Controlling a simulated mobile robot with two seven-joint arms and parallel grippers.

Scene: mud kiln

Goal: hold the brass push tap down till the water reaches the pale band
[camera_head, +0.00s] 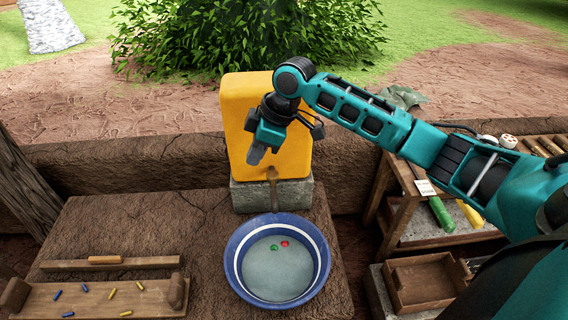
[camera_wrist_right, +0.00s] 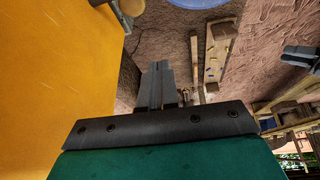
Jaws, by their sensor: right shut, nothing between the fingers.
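A yellow container (camera_head: 240,110) stands on a grey block (camera_head: 245,195), with a small brass tap (camera_head: 272,174) low on its front. The blue basin (camera_head: 236,285) sits below the tap. A pale band (camera_head: 238,270) rings its inner wall around greyish water (camera_head: 275,280); I cannot tell the exact gap between them. A green and a red piece are in the basin. My right gripper (camera_head: 256,156) is shut and empty, pointing down just above and left of the tap, apart from it. Its closed fingers show in the wrist view (camera_wrist_right: 156,85) beside the container. My left gripper is not recognisable in view.
A wooden tray (camera_head: 100,300) with small blue and yellow pieces lies at left, behind it a wooden strip (camera_head: 110,263). A shelf (camera_head: 445,235) with a green-handled tool and an open wooden box (camera_head: 420,285) are at right. The ledge between tray and basin is clear.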

